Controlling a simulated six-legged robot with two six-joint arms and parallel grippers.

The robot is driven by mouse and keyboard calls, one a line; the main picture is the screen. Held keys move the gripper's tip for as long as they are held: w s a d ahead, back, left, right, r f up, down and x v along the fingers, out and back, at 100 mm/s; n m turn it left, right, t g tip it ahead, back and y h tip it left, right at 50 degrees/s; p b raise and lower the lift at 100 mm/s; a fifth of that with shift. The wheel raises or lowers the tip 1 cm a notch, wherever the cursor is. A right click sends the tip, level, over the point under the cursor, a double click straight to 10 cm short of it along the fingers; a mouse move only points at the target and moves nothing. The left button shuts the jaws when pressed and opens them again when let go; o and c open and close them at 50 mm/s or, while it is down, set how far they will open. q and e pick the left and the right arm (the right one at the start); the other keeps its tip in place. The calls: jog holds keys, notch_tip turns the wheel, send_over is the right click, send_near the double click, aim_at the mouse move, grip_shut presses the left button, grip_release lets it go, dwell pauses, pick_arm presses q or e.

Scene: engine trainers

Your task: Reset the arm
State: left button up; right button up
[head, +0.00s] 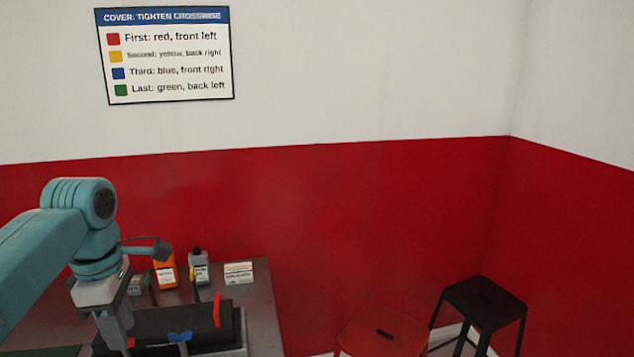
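My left arm comes in from the left edge in teal. Its gripper (118,338) points down over the left part of the bench, beside a dark block-shaped unit (228,330). The fingers are dark and seen nearly edge-on, so I cannot tell whether they are open or shut, and I see nothing clearly held. A red upright handle (217,310) and a blue wing-shaped piece (179,337) show on the dark unit. A small yellow piece (193,272) shows behind it. My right gripper is not in view.
An orange bottle (167,274), a grey bottle (199,268) and a small white box (238,274) stand at the back of the metal bench (262,310). A sign (165,55) on the wall lists a tightening order. A red stool (375,341) and a black stool (484,301) stand right.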

pick_arm(q)
jog(key=s+d+f+m+g+h, duration=0.1)
jog(key=s+d+f+m+g, duration=0.15)
jog(key=f, duration=0.85)
jog(key=s+d+f+m+g, duration=0.1)
jog(key=s+d+f, duration=0.25)
jog(key=f, duration=0.75)
jog(key=s+d+f+m+g+h, duration=0.1)
jog(key=s+d+f+m+g, duration=0.15)
jog(key=f, duration=0.85)
jog(key=s+d+f+m+t+h, duration=0.1)
jog(key=s+d+f+m+t, duration=0.1)
jog(key=s+d+f+m, duration=0.5)
jog(key=s+d+f+m+t+h, duration=0.15)
jog(key=s+d+f, duration=0.3)
jog(key=s, duration=0.45)
jog(key=w+m+t, duration=0.2)
jog(key=m, duration=0.1)
jog(key=w+a+f+m+t, duration=0.1)
jog(key=w, duration=0.1)
jog(key=shift+m+y, duration=0.25)
